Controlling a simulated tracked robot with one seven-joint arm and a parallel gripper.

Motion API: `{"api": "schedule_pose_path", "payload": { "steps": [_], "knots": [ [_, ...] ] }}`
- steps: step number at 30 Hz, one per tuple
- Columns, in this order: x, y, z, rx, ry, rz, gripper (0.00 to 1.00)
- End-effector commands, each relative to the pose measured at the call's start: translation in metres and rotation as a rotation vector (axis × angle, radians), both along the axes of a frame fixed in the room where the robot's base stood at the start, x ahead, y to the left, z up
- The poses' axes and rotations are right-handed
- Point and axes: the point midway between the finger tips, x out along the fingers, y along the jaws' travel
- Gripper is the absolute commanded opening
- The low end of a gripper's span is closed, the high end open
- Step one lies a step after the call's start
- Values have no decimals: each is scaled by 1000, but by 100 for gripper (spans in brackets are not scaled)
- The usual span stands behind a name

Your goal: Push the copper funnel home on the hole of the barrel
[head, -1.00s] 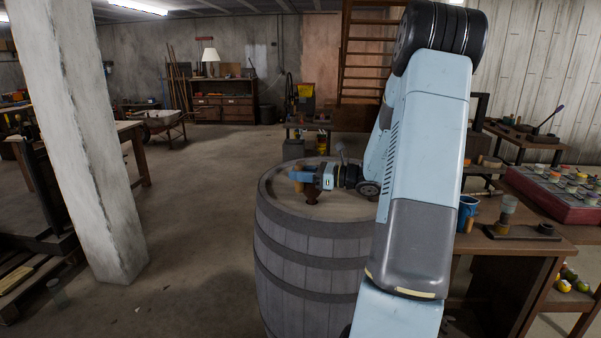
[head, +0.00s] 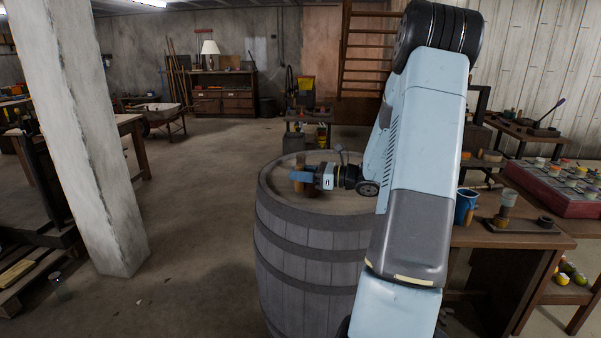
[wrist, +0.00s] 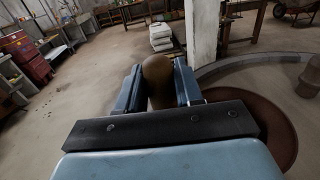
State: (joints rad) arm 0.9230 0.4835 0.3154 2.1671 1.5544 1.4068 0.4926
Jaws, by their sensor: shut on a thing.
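The wooden barrel (head: 310,235) stands upright in front of me, with dark hoops and a pale round top. My gripper (head: 303,178) lies level just over the barrel top in the head view. In the wrist view my gripper (wrist: 160,85) is shut on a brown, rounded thing, which I take for the copper funnel (wrist: 157,70). The funnel (head: 299,168) stands about upright in the jaws in the head view. Its lower end and the hole are hidden, so I cannot tell how deep it sits.
A brown stub (wrist: 310,78) stands on the barrel top at the right of the wrist view. A workbench (head: 520,243) with a blue cup (head: 465,207) is right of the barrel. A concrete pillar (head: 75,130) stands left, with free floor between.

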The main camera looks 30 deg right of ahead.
Motion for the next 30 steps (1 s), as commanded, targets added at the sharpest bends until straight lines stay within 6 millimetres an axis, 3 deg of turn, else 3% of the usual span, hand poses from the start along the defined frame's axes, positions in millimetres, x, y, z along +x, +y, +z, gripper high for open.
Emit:
{"api": "schedule_pose_path", "payload": {
  "steps": [1,2,10,22,30],
  "knots": [
    [0,0,-1,0,0,0,0],
    [0,0,0,0,0,0,38],
    [0,0,0,0,0,0,64],
    [-5,-7,-1,1,1,0,65],
    [-36,-43,-1,0,1,-4,65]
  ]
}}
